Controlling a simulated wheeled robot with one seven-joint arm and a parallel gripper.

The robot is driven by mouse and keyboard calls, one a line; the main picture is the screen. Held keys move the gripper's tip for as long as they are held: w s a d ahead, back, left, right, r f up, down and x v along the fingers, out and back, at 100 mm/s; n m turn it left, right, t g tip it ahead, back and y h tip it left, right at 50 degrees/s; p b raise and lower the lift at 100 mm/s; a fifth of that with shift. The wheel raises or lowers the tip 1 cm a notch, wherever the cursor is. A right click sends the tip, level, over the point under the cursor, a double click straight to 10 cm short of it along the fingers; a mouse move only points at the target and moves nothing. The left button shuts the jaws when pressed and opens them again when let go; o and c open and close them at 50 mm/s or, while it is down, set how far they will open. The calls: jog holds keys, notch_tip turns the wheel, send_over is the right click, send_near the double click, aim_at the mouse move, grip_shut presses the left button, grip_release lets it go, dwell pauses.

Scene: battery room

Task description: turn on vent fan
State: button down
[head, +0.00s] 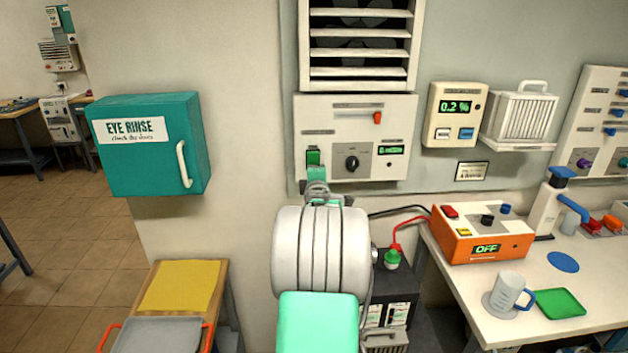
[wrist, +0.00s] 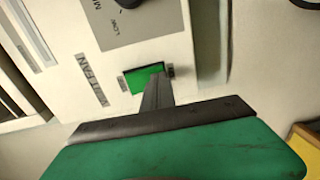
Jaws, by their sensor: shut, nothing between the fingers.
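The vent fan (head: 363,18) sits behind white louvres high on the wall. Below it is a white control panel (head: 318,108) with a green rocker switch (head: 313,156), a dark knob, an orange-tipped slider and a small green-lit display (head: 391,150). In the wrist view the green switch (wrist: 146,79) sits in a dark frame. My gripper (wrist: 158,78) is shut and empty, its fingertips at the switch's edge; I cannot tell if they touch it. In the head view my gripper (head: 317,174) is just below the switch and partly hidden by my wrist.
A teal eye rinse box (head: 152,145) hangs on the wall to the left. To the right are a 0.2 % meter (head: 455,114) and a bench with an orange OFF unit (head: 480,238) and a mug (head: 507,293). Red and black cables run below the panel.

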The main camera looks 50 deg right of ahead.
jog(key=f+b+v, duration=0.2)
jog(key=b+v, duration=0.3)
jog(key=v, duration=0.8)
jog(key=shift+s+a+f+b, duration=0.35)
jog(key=shift+f+b, duration=0.05)
jog(key=s+a+f+m+g+y, duration=0.2)
jog(key=f+m+y, duration=0.1)
jog(key=f+m, duration=0.3)
jog(key=s+a+f+m+g+y, duration=0.2)
jog(key=f+m, duration=0.2)
jog(key=f, duration=0.4)
jog(key=s+a+f+m+g+y, duration=0.45)
jog(key=s+a+f+m, duration=0.3)
jog(key=a, duration=0.35)
jog(key=w+a+r+n+y, duration=0.1)
jog(key=a+n, duration=0.3)
jog(key=a, duration=1.1)
jog(key=w+a+r+n+y, duration=0.2)
jog(key=w+a+r+n, duration=0.2)
jog(key=a, duration=1.1)
jog(key=shift+w+a+r+n+t, duration=0.3)
jog(key=shift+w+a+n+t, duration=0.05)
jog(key=shift+n, duration=0.4)
